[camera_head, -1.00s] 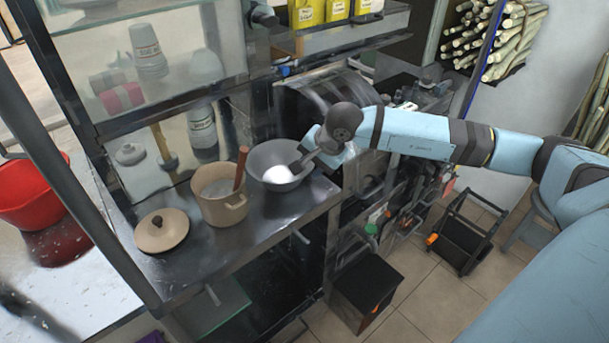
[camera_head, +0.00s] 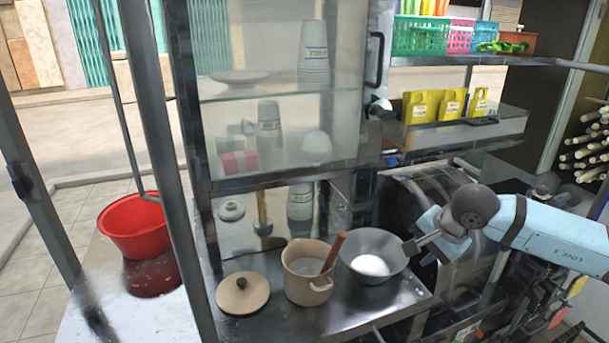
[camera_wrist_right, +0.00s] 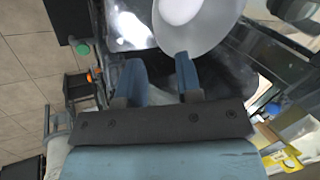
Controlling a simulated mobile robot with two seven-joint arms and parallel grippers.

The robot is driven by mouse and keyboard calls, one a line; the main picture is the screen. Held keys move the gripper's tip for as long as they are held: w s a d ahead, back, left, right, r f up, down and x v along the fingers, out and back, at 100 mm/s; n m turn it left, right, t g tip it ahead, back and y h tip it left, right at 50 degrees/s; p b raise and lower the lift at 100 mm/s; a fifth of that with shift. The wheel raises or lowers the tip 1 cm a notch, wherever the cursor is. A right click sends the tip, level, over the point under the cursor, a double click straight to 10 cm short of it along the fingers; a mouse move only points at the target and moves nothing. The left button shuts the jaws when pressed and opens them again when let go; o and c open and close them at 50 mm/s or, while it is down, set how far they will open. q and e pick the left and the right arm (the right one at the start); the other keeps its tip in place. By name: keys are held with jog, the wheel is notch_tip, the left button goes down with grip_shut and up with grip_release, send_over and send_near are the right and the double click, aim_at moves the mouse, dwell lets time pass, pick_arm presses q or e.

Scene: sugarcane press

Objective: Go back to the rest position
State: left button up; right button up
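My right gripper (camera_head: 416,252) is at the right rim of a grey metal bowl (camera_head: 374,250) with white contents, on a dark metal counter (camera_head: 345,315). In the right wrist view its two blue fingers (camera_wrist_right: 158,68) stand apart with nothing held between them. The bowl also shows there, beyond the fingers (camera_wrist_right: 222,28), and the right finger overlaps its rim in the picture. I cannot tell whether they touch. My right arm comes in from the right. My left gripper is not in view.
Left of the bowl stand a beige pot (camera_head: 305,283) with a wooden handle sticking out and its lid (camera_head: 242,293). A glass cabinet (camera_head: 270,95) rises behind. Machinery (camera_head: 425,185) is behind the right gripper. A red basin (camera_head: 135,226) is at left.

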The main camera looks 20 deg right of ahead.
jog(key=s+a+f+m+t+y+p, duration=0.1)
jog(key=s+a+m+t+y+p, duration=0.15)
jog(key=a+m+y, duration=0.75)
jog(key=s+a+m+t+y+p, duration=0.25)
jog(key=s+a+m+y, duration=0.2)
jog(key=a+m, duration=0.8)
jog(key=s+d+f+m+h+p, duration=0.1)
jog(key=s+f+m+h, duration=0.3)
jog(key=f+m, duration=0.3)
jog(key=s+d+f+m+h+p, duration=0.1)
jog(key=s+f+m+h, duration=0.4)
jog(key=m, duration=1)
jog(key=s+d+f+m+h+p, duration=0.1)
jog(key=s+f+m+h, duration=0.3)
jog(key=f+m, duration=0.5)
jog(key=s+m+p, duration=0.1)
jog(key=m, duration=0.1)
jog(key=shift+d+m+t+p, duration=0.3)
jog(key=shift+d+m+t, duration=0.05)
jog(key=shift+d+t, duration=0.05)
